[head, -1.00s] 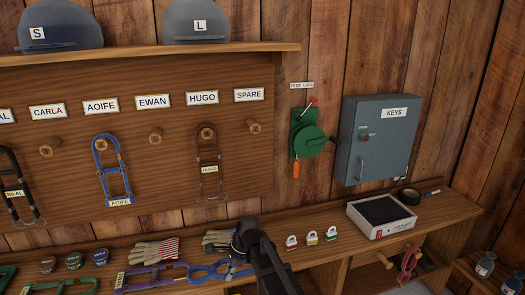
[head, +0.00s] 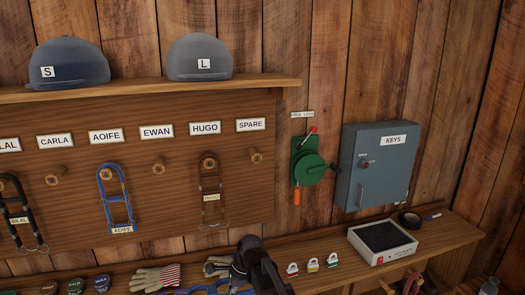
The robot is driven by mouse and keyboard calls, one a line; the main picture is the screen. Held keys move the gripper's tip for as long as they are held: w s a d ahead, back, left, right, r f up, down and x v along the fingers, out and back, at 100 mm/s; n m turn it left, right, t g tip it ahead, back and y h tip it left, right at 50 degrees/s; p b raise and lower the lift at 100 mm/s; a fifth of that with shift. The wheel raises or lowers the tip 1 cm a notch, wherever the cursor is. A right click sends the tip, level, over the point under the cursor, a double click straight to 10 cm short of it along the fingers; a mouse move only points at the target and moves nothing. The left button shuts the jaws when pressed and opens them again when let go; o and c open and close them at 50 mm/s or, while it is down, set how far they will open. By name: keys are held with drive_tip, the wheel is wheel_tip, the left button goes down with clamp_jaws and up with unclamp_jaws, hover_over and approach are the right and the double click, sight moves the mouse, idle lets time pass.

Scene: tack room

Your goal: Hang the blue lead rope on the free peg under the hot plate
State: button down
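The hot plate (head: 383,240), a pale box with a dark top, sits on the right part of the wooden bench. Below it, the frame's lower edge cuts off a peg (head: 386,287) and a red looped item (head: 413,283); whether another peg there is bare I cannot tell. Blue straps (head: 220,287) lie on the bench at the bottom edge, mostly cut off; I cannot tell whether they are the blue lead rope. My dark arm rises from the bottom centre in front of the bench.
A peg board (head: 130,220) holds halters under name labels; the CARLA, EWAN and SPARE pegs are bare. Gloves (head: 156,277) and small padlocks (head: 313,264) lie on the bench.

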drive_tip(key=shift+f, duration=0.15)
wheel_tip(320, 180, down, 11)
drive_tip(key=b, duration=1.1)
drive_tip(key=w+d, duration=0.1)
drive_tip(key=w, duration=0.3)
drive_tip(key=w+d+b, duration=0.1)
drive_tip(key=w+d, duration=0.1)
drive_tip(key=w, duration=0.2)
drive_tip(key=w+d+f, duration=0.1)
drive_tip(key=w, duration=0.3)
drive_tip(key=shift+w+d+f, duration=0.1)
drive_tip(key=shift+w+d, duration=0.15)
drive_tip(key=shift+w, duration=0.15)
